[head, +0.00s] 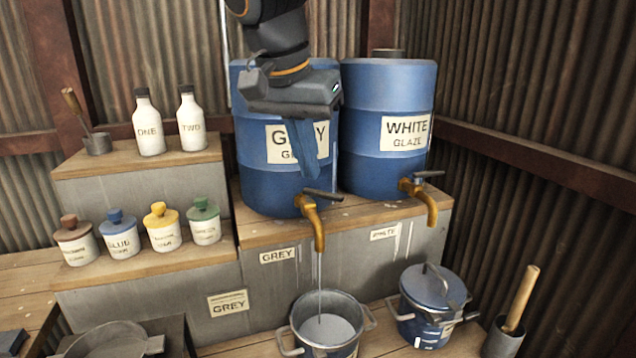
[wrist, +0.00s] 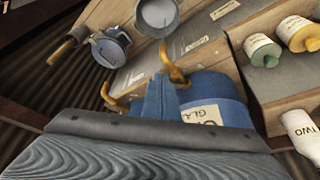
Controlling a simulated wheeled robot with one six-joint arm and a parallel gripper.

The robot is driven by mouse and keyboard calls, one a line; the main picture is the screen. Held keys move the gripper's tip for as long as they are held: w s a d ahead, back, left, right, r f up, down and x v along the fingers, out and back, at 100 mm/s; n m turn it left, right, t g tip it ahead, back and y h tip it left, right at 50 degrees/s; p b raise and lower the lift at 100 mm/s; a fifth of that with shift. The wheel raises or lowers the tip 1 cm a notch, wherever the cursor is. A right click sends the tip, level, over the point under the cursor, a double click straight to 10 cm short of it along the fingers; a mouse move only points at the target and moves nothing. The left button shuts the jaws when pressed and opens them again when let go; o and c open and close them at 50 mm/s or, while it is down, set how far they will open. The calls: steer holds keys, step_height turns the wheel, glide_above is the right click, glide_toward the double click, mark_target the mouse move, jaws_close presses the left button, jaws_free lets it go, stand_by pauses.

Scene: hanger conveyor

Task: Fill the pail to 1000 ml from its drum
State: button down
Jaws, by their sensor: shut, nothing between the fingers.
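The blue drum labelled GREY GLAZE (head: 262,185) stands on the wooden shelf. Its brass tap (head: 318,232) has a dark lever (head: 324,194), and a thin pale stream runs from the spout into the open pail (head: 287,333) below. Pale grey liquid (head: 330,331) shows inside the pail; no level mark is readable. My gripper (head: 311,176) is shut and empty, fingers pointing down in front of the drum, just above the tap lever; contact cannot be told. The wrist view shows the gripper (wrist: 163,82), tap (wrist: 176,66), pail (wrist: 143,24) and drum (wrist: 212,88).
A WHITE GLAZE drum (head: 385,165) with its own tap (head: 424,199) stands to the right. A lidded blue pot (head: 433,292) and a holder with a wooden handle (head: 521,300) sit right of the pail. Jars (head: 162,232) and bottles (head: 148,125) fill the left steps.

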mark_target(325, 194)
steer(key=p+x, duration=0.1)
steer(key=x, duration=0.2)
steer(key=w+p+x, duration=0.1)
steer(key=x, duration=0.2)
steer(key=w+d+r+p+x, duration=0.1)
steer(key=x, duration=0.3)
steer(key=shift+d+f, duration=0.1)
steer(key=shift+w+d, duration=0.3)
steer(key=shift+w, duration=0.35)
steer(key=shift+a, duration=0.1)
